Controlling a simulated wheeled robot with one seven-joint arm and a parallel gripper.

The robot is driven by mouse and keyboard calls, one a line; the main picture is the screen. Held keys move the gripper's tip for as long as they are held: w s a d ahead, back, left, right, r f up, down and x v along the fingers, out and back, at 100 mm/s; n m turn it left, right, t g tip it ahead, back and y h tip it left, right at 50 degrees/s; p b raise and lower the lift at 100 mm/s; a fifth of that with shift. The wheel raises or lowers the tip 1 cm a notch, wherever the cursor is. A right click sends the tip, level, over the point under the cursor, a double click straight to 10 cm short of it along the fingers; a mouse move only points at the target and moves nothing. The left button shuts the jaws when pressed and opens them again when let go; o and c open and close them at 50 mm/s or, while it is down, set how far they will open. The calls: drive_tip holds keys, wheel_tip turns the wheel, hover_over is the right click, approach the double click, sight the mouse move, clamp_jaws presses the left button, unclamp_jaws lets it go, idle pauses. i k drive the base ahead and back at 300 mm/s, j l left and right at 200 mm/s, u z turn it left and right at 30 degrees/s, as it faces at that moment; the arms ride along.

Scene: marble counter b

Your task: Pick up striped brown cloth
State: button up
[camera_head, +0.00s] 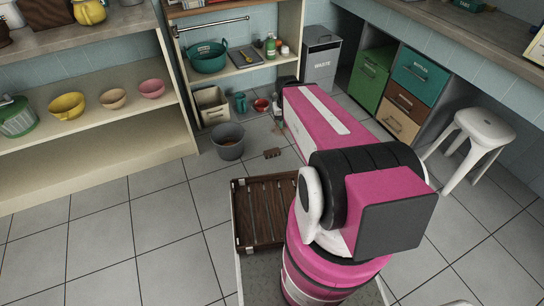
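I cannot make out a striped brown cloth for certain. A small brown item (272,153) lies on the floor tiles right of a grey bucket; it is too small to tell what it is. My pink arm reaches away from me toward the low shelf at the back. Dark parts at its far end, seemingly my gripper (279,108), show just left of the arm, near the floor by the shelf. The arm hides much of them, so the fingers and anything between them cannot be made out.
A grey bucket (228,141) stands on the floor. A red bowl (261,105) and a teal mug (240,102) are by the back shelf. A waste bin (321,58) and a white stool (477,140) stand right. A dark slatted tray (258,212) is near me. Left floor is clear.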

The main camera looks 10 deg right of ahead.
sight(275, 152)
drive_tip(key=z, duration=0.3)
drive_tip(key=i+j+z, duration=0.1)
drive_tip(key=j+z, duration=0.3)
drive_tip(key=j, duration=0.15)
drive_tip(key=j+z, duration=0.45)
drive_tip(key=j, duration=0.9)
drive_tip(key=k+j+z, duration=0.15)
drive_tip(key=j, duration=1.35)
drive_tip(key=z, duration=0.05)
